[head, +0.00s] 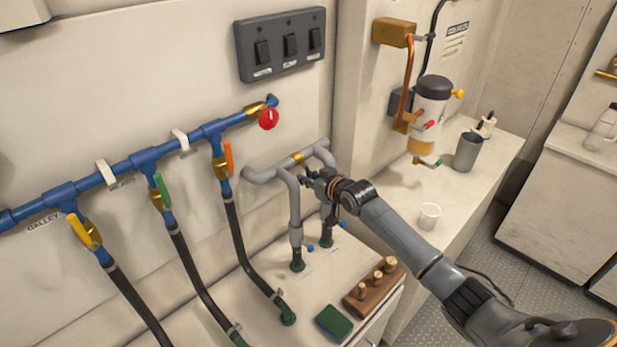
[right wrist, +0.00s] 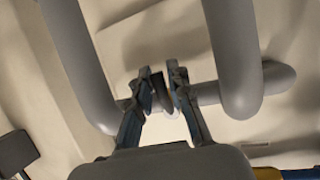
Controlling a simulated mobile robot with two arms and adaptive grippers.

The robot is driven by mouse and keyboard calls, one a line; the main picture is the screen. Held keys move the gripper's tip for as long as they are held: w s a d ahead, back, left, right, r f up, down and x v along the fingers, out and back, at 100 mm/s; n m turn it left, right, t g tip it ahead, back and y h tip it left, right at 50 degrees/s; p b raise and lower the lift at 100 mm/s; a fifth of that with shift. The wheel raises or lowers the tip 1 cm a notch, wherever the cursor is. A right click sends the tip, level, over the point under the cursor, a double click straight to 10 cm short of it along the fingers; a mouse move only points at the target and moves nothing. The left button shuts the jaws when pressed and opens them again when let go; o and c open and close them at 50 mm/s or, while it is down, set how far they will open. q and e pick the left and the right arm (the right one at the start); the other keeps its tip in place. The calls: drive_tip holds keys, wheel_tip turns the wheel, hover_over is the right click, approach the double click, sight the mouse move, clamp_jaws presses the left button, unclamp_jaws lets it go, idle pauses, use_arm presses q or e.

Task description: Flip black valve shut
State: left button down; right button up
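The black valve (right wrist: 162,95) shows in the right wrist view as a dark handle at a grey pipe, between my fingertips. In the head view it is hidden by my right gripper. My right gripper (head: 318,180) is beside the grey pipe loop (head: 293,205) low on the wall. In the right wrist view my right gripper (right wrist: 162,85) has its fingertips close together, one on each side of the dark handle, and looks shut on it. The handle's exact angle cannot be told. My left gripper is not in view.
A blue manifold (head: 120,178) with yellow, green, orange and red handles is on the wall at left. A wooden block with pegs (head: 372,290) and a green sponge (head: 333,322) lie below my right arm. A white cup (head: 429,217) stands on the counter to the right.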

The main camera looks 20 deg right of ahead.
drive_tip(key=shift+o, duration=0.8)
drive_tip(key=shift+s+r, duration=0.1)
drive_tip(key=v, duration=1.2)
drive_tip(key=shift+d, duration=0.1)
